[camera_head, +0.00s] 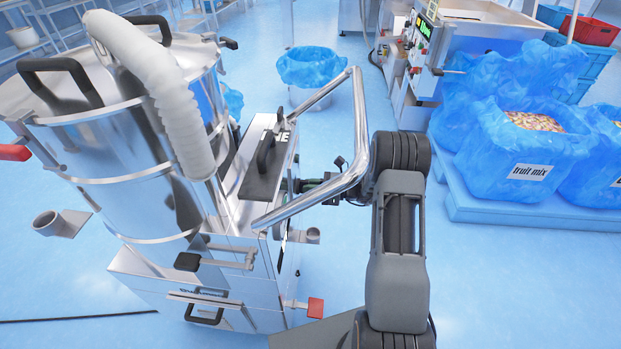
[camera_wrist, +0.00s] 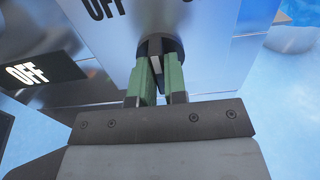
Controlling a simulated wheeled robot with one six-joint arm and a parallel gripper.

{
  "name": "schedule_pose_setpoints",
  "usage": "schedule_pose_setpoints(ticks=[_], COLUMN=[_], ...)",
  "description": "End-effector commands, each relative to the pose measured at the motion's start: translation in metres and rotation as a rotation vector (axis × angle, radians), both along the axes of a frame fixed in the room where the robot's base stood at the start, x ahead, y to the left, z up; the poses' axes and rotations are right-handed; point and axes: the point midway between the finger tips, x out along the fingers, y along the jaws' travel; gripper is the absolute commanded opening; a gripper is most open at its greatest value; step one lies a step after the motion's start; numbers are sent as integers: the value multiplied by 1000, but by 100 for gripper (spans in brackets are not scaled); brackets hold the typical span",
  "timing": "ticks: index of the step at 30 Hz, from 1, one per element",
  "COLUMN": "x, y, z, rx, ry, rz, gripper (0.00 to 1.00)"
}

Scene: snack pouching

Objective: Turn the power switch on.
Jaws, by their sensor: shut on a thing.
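The power switch is a black rotary knob (camera_wrist: 172,46) on a shiny metal panel in the wrist view. My gripper (camera_wrist: 158,66) has its two green fingers closed on the knob's grip, one on each side. In the head view my gripper (camera_head: 310,187) reaches the right side of the metal machine (camera_head: 250,215), behind a bent tube handle; the knob is hidden there.
A bent metal handle (camera_head: 320,195) crosses in front of my wrist. A large steel vessel (camera_head: 120,150) stands left. Blue-lined crates, one labelled fruit mix (camera_head: 530,172), stand right. Floor is free at lower right.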

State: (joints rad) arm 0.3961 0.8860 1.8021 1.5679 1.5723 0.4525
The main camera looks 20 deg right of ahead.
Motion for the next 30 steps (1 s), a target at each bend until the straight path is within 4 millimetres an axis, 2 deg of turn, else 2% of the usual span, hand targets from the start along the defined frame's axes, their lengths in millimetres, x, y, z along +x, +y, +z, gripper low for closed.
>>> schedule_pose_setpoints(ticks=[1, 18, 30], x=[0, 0, 1], y=[0, 0, 0], z=[5, 1, -1], rx=[17, 211, 288], ry=[44, 513, 700], rz=[1, 1, 1], gripper=[0, 0, 0])
